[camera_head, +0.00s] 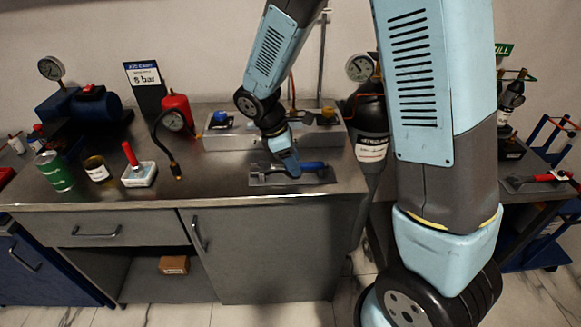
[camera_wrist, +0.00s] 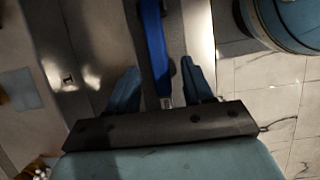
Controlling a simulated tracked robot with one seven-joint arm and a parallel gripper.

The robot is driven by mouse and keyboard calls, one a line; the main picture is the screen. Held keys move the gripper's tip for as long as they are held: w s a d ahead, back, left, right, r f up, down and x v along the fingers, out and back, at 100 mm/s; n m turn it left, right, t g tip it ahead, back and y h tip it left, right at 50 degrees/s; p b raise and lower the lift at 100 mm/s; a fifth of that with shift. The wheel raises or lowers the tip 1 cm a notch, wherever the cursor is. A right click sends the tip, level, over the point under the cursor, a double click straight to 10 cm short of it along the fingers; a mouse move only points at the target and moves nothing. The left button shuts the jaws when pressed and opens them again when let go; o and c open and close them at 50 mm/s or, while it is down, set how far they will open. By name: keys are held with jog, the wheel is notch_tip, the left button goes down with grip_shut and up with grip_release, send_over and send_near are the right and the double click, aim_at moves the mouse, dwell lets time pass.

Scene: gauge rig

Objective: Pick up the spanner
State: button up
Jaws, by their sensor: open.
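The spanner (camera_head: 312,166) has a blue handle and a grey metal head. It lies on a flat grey mat (camera_head: 325,180) near the front right of the metal bench. My gripper (camera_head: 291,173) is over it, pointing down, and hides part of its middle. In the wrist view the spanner's blue handle (camera_wrist: 155,45) runs between the two blue fingers of my gripper (camera_wrist: 161,82). The fingers are open, with a gap visible on each side of the handle. The exact height of the fingertips is hard to tell.
A grey valve block (camera_head: 235,138) stands behind the mat. A black gas cylinder (camera_head: 371,125) is at the bench's right end. A red pump with a gauge (camera_head: 176,112), a red-handled block (camera_head: 139,174) and cans stand left. Bare bench lies between (camera_head: 215,180).

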grip_shut()
dwell(0.5)
